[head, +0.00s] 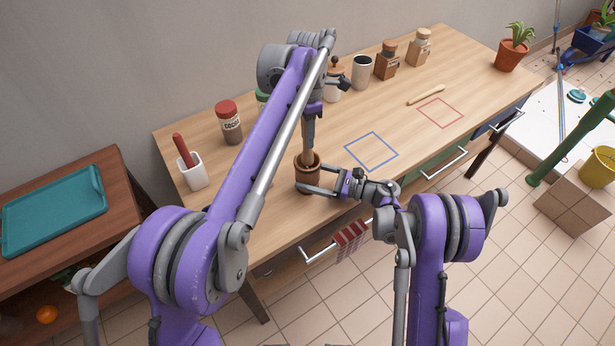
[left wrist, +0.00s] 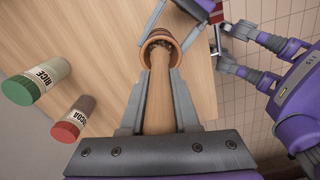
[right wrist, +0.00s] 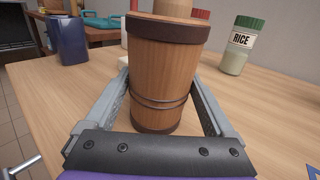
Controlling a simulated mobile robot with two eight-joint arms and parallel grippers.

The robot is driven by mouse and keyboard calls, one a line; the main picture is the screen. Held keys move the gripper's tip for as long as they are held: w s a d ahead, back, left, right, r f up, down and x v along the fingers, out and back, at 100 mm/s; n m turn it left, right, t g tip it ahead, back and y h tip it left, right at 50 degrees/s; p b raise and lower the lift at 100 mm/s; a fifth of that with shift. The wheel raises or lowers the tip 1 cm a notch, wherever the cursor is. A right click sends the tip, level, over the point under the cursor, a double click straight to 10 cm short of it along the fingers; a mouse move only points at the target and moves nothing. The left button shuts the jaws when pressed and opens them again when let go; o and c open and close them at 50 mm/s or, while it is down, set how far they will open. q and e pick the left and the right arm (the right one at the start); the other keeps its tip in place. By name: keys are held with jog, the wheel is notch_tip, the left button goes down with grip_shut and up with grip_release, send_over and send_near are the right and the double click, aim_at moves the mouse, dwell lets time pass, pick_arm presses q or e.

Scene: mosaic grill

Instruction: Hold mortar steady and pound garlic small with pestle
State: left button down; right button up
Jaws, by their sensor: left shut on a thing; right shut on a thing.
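The wooden mortar (head: 304,183) stands upright near the table's front edge. My right gripper (head: 311,182) reaches in from the right and is shut around its body. In the right wrist view the fingers lie on both sides of the banded mortar (right wrist: 163,80). My left gripper (head: 309,137) is above the mortar, shut on the wooden pestle (head: 307,157). In the left wrist view the pestle (left wrist: 160,100) runs between the fingers into the mortar's mouth (left wrist: 160,36). Its lower end is inside. Small dark bits show inside the rim; I cannot tell whether they are garlic.
A cocoa jar (head: 230,122) and a white holder (head: 191,171) stand to the left. Behind are a cup (head: 362,72) and spice jars (head: 387,62). A wooden stick (head: 426,95) lies to the right, near blue (head: 371,151) and red (head: 439,113) outlines on clear tabletop.

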pick_arm(q)
jog(key=shift+r, duration=2.15)
pick_arm(e)
jog(key=o, duration=1.4)
jog(key=shift+d, duration=0.1)
jog(key=v, duration=1.2)
pick_arm(q)
jog(key=shift+f, duration=0.1)
pick_arm(e)
jog(key=shift+s, duration=0.15)
